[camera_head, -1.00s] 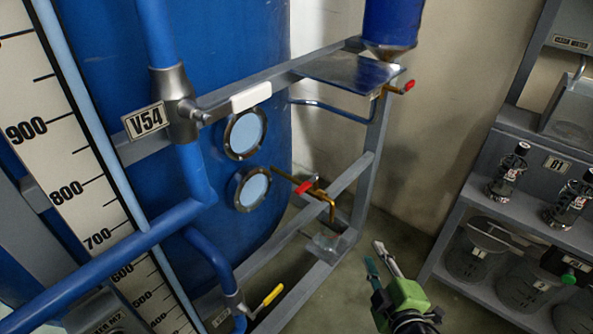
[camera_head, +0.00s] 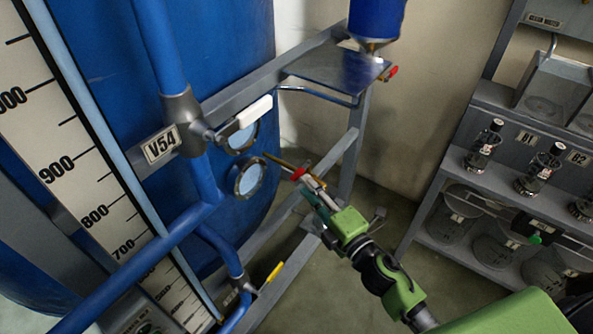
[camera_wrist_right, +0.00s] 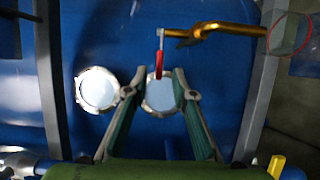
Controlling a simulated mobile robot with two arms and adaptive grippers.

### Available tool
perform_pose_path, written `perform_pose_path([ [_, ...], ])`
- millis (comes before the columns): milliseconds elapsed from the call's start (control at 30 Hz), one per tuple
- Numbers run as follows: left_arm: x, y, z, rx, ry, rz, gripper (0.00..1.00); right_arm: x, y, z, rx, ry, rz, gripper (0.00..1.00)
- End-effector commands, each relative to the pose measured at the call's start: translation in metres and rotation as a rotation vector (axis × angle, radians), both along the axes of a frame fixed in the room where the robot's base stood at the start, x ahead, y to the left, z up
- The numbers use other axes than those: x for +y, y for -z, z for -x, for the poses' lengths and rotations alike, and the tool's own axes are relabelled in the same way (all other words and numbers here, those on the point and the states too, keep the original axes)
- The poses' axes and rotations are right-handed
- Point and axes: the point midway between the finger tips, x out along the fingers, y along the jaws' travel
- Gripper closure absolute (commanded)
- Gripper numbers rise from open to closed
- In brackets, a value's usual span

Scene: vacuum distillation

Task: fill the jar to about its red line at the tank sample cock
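The brass sample cock (camera_wrist_right: 205,33) stands out in front of the blue tank, with its red handle (camera_wrist_right: 159,60) hanging down in the right wrist view. In the head view the red handle (camera_head: 298,174) shows just beyond my right gripper (camera_head: 311,190). In the wrist view the right gripper (camera_wrist_right: 155,84) is open, its fingertips on either side of the handle's lower end; contact cannot be told. A clear round outline with a red ring (camera_wrist_right: 290,33), which looks like the jar, is at the cock's outlet end. Its fill level cannot be read. My left gripper is out of view.
Two round sight glasses (camera_head: 249,179) are on the tank (camera_head: 240,50). A grey frame (camera_head: 350,150) surrounds the cock. A shelf (camera_head: 480,175) with bottles and glass jars stands at the right.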

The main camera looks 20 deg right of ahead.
Motion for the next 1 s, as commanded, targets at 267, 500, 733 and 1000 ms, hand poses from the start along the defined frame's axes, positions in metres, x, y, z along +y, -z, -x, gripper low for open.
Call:
perform_pose_path([
  [267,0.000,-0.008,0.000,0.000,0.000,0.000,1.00,0.012,-0.001,-0.045,-0.001,0.000,0.001,0.76],
  [500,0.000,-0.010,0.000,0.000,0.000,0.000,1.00,0.016,0.000,-0.058,0.000,0.000,-0.001,0.76],
  [733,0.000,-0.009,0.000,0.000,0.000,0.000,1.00,0.016,0.000,-0.058,0.000,0.000,-0.001,0.76],
  [1000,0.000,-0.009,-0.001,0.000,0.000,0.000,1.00,0.016,0.000,-0.058,0.000,0.000,-0.001,1.00],
])
